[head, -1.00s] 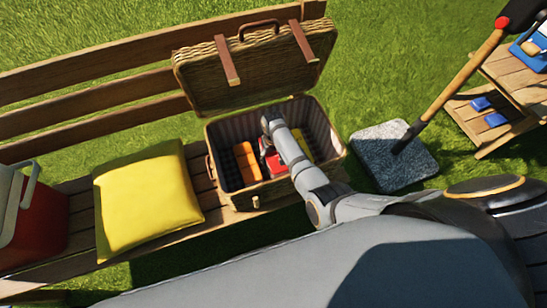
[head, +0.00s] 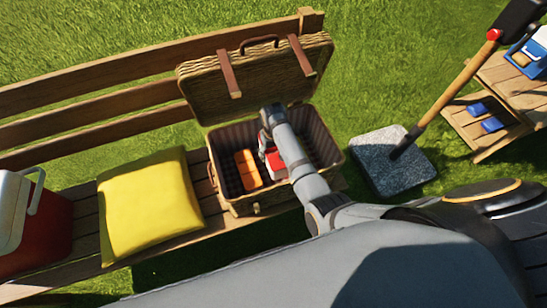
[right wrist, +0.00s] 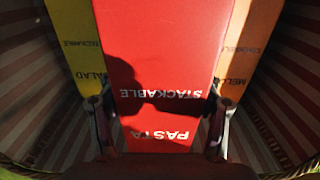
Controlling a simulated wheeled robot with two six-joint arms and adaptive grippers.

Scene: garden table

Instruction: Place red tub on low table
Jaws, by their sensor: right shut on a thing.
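The red tub (head: 274,160), lettered "PASTA" and "STACKABLE", is in the open wicker hamper (head: 238,208) on the bench. My right gripper (right wrist: 160,112) is shut on it, with a finger at each side in the right wrist view, where the tub's red top (right wrist: 165,60) fills the middle. In the head view my right arm hides part of the tub. A low wooden table (head: 466,129) stands on the grass at the far right. My left gripper is not in view.
An orange tub (head: 247,168) sits beside the red one; a yellow tub (right wrist: 72,50) shows on its other side. The raised lid (head: 255,75) stands behind. A stone base with a pole (head: 392,165) lies between hamper and table. Blue things (head: 491,125) are on the table.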

